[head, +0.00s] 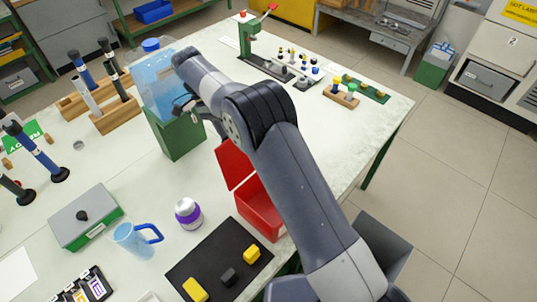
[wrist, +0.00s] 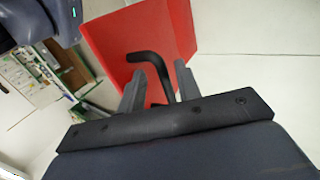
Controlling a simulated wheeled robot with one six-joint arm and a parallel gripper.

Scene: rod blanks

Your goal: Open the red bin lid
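The red bin (head: 262,215) stands near the table's right edge, partly hidden by my arm. Its red lid (head: 233,165) is raised and tilted up at the bin's far-left side, and the bin's inside shows. In the wrist view the red lid (wrist: 185,30) fills the upper middle, with a bent black handle (wrist: 150,57) on its face. My gripper (wrist: 158,82) is open, with its two fingers apart on either side of the handle's lower part and gaps visible.
A green box (head: 177,137) with a clear blue container (head: 160,80) stands close left of my gripper. A purple-and-white jar (head: 188,213), a blue mug (head: 135,238) and a black mat (head: 205,255) with blocks lie nearer. Table left of the lid is clear.

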